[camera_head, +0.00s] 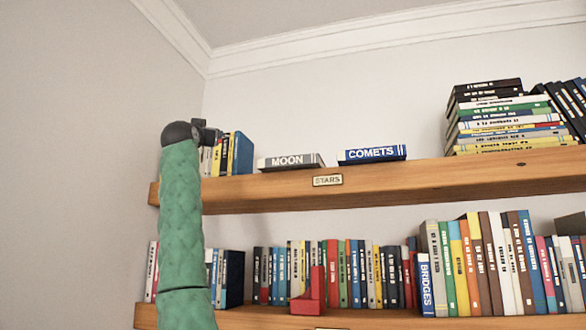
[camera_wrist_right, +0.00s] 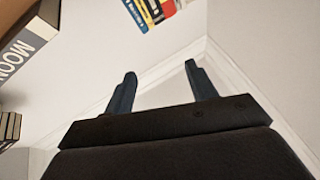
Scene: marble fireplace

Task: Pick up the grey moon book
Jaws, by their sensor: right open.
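The grey moon book (camera_head: 290,162) lies flat on the upper shelf in the head view, its spine with white "MOON" lettering facing out. It also shows at the left edge of the right wrist view (camera_wrist_right: 25,45), partly cut off. My right gripper (camera_wrist_right: 160,72) is open, with nothing between its two dark fingers. In the head view the dark end of my right arm (camera_head: 190,132) is left of the moon book, in front of the upright books, and apart from the book. Its fingers are mostly hidden there. My left gripper is out of view.
The upper shelf (camera_head: 400,186) carries a blue "COMETS" book (camera_head: 372,154) right of the moon book, upright books (camera_head: 240,153) at its left end and a book stack (camera_head: 500,115) at right. A "STARS" label (camera_head: 328,180) is on its edge. The lower shelf holds many books.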

